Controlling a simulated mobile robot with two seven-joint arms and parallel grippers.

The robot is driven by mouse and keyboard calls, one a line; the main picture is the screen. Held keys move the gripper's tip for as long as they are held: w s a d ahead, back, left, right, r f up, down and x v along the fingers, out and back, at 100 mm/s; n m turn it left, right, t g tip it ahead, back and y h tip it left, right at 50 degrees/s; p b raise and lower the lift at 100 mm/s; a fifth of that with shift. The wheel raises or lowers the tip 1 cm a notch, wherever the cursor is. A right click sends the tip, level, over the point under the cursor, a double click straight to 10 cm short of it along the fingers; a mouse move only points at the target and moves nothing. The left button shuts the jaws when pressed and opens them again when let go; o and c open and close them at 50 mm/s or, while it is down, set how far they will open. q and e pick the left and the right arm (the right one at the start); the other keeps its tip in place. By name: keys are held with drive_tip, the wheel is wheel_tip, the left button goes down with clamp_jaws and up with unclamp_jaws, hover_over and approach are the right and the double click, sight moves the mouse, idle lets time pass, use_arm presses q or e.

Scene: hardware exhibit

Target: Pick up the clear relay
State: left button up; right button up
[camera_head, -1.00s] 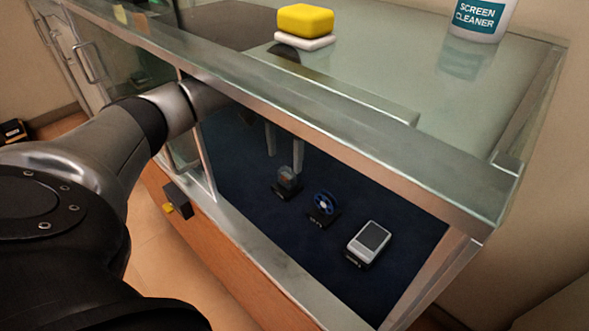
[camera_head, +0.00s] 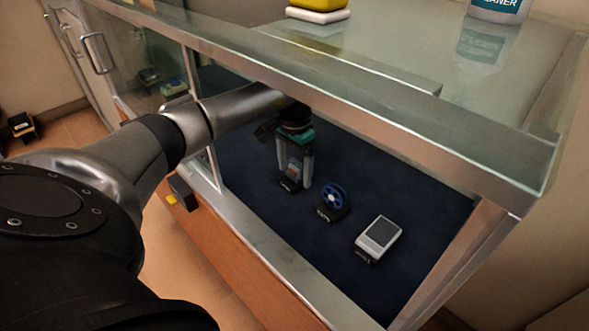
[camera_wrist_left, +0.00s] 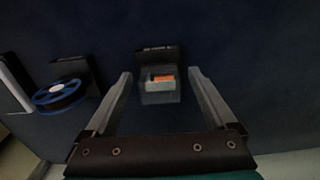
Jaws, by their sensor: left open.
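The clear relay (camera_head: 292,168) is a small see-through block with an orange-red part inside, on a black stand on the dark blue floor of the glass case. In the left wrist view the relay (camera_wrist_left: 158,88) lies between the finger lines, towards their tips. My left gripper (camera_head: 294,182) reaches into the case from the left and points down, one finger on each side of the relay. It is open, and gaps show between the fingers and the relay in the left wrist view (camera_wrist_left: 160,82). My right gripper is not in view.
A blue reel (camera_head: 334,195) on a black stand is right of the relay. A white device with a grey screen (camera_head: 381,232) lies further right. The case's metal top rail (camera_head: 330,97) runs above my arm, and its lower sill (camera_head: 262,245) below. A bottle (camera_head: 498,8) stands on top.

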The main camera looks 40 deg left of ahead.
use_arm(q)
clamp_jaws()
idle(0.8)
